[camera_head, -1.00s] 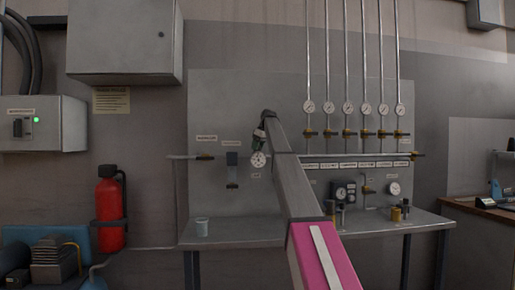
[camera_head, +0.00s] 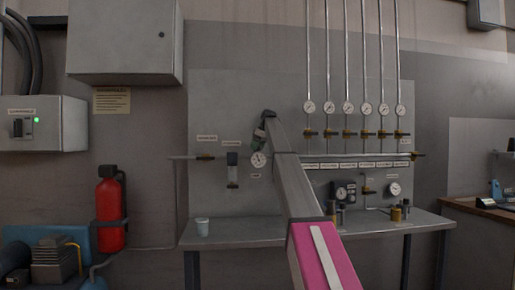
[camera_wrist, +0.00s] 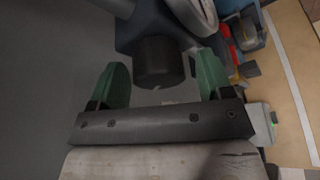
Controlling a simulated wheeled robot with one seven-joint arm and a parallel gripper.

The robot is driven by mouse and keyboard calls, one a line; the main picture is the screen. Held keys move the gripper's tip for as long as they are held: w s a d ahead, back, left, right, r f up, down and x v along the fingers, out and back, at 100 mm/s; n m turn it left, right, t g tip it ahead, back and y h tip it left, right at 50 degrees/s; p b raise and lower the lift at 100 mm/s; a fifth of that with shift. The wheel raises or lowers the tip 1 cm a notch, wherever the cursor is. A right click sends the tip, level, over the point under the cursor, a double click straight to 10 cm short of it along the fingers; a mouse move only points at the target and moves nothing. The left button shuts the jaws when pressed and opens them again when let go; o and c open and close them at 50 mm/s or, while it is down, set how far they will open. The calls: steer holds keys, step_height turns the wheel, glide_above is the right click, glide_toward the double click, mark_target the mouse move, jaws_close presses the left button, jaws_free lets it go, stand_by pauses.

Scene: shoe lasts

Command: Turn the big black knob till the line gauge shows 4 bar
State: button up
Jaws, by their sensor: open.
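The big black knob (camera_wrist: 158,62) shows in the wrist view between my two green fingers. My gripper (camera_wrist: 163,78) is open, with one finger on each side of the knob; a gap shows on both sides. In the head view my gripper (camera_head: 262,136) is at the wall panel, and my arm hides the knob there. A round white gauge (camera_head: 259,160), likely the line gauge, hangs just below my gripper. Its needle is too small to read. Part of a white-rimmed round dial (camera_wrist: 205,14) shows at the top of the wrist view, its face mostly turned away.
Several pipes with small gauges and valves rise right of my arm. A red extinguisher (camera_head: 110,210) hangs at left. A grey cabinet (camera_head: 125,40) is above.

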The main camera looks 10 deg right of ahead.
steer(key=v, duration=1)
steer(key=shift+r, duration=0.4)
steer(key=shift+s, duration=0.15)
